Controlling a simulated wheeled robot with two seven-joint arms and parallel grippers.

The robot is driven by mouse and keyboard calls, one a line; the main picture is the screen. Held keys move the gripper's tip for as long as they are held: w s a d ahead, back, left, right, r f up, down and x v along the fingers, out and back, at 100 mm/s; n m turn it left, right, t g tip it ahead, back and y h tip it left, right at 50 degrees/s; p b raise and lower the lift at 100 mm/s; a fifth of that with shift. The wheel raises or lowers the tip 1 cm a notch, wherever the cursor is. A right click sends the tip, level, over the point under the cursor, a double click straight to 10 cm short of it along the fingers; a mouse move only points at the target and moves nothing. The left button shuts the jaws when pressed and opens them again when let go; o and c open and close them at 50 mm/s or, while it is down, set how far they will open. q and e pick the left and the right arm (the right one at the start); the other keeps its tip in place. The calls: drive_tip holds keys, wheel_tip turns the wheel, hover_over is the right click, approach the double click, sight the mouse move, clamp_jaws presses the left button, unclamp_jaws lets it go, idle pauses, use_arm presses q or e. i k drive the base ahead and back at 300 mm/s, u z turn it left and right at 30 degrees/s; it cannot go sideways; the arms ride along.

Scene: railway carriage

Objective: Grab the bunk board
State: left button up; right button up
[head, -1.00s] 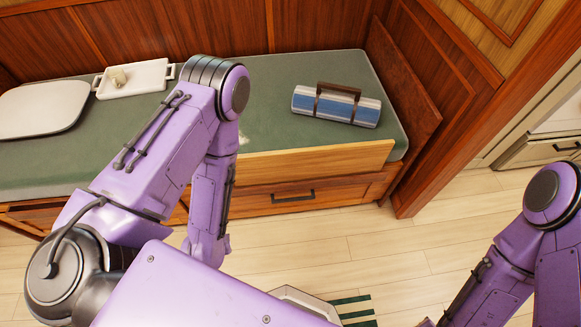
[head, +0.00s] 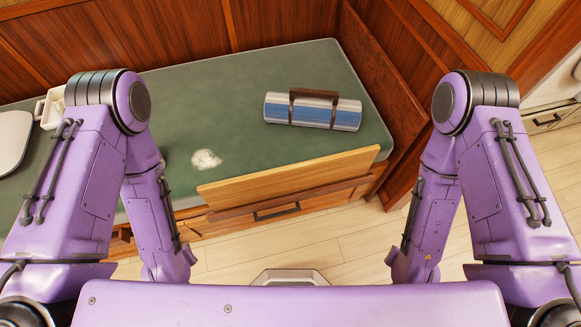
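The bunk board (head: 290,178) is a long light-brown wooden plank standing along the front edge of the green bunk (head: 232,83), above a drawer. My two arms come down on either side of it, the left arm to its left and the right arm to its right. Both grippers are out of view, hidden below my forearms or my body. Nothing visible is touching the board.
A blue and silver roll with a brown strap and handle (head: 313,109) lies on the bunk. A pale patch (head: 206,158) marks the cushion. A white tray (head: 50,108) is partly behind my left arm. Wooden panels close the back and right. Pale floor (head: 330,236) is clear in front.

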sight(223, 195)
drive_tip(key=u, duration=2.25)
drive_tip(key=k, duration=1.15)
drive_tip(key=z, duration=1.7)
drive_tip(key=i, duration=1)
